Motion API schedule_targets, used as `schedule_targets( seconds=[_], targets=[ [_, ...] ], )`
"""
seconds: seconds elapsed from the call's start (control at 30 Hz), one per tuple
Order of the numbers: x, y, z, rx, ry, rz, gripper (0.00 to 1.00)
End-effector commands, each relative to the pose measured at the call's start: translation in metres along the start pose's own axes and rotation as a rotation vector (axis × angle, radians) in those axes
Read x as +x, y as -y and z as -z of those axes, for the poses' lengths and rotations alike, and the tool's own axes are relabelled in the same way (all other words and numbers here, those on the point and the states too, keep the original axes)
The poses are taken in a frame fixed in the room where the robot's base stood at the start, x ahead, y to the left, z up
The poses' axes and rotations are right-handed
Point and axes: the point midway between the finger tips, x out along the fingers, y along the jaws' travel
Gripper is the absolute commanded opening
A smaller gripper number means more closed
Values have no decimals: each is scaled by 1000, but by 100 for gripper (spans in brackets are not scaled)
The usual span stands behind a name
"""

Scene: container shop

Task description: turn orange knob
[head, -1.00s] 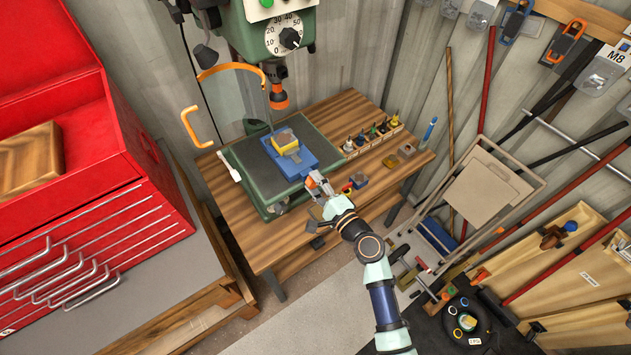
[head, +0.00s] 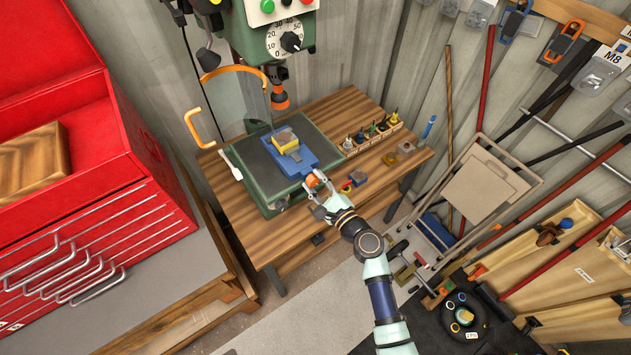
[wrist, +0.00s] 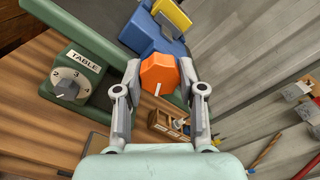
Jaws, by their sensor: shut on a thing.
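The orange knob (wrist: 159,74) is faceted with a white line on its face, and it sits at the front of the blue vise (wrist: 150,40) on the drill press table. My gripper (wrist: 159,85) has one finger on each side of the knob and is shut on it. In the head view the knob (head: 312,181) shows small between the fingertips of my gripper (head: 316,187). The vise (head: 293,160) holds a yellow and grey block (head: 286,141). The knob's white line points down in the wrist view.
A grey dial (wrist: 66,89) marked TABLE is at the left of the wrist view. The drill chuck (head: 279,97) hangs above the block, with an orange-framed clear guard (head: 228,95) beside it.

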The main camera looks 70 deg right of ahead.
Motion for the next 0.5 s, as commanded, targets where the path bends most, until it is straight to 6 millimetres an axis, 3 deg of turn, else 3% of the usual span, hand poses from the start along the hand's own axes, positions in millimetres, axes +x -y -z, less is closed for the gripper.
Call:
schedule_targets(
  seconds=[0.3, 0.33, 0.47, 0.5],
  targets=[
    [0, 1, -1, 1, 1, 1, 4],
    [0, 1, -1, 0, 1, 1, 43],
    [0, 1, 0, 0, 1, 1, 64],
    [0, 0, 0, 0, 1, 1, 65]
  ],
)
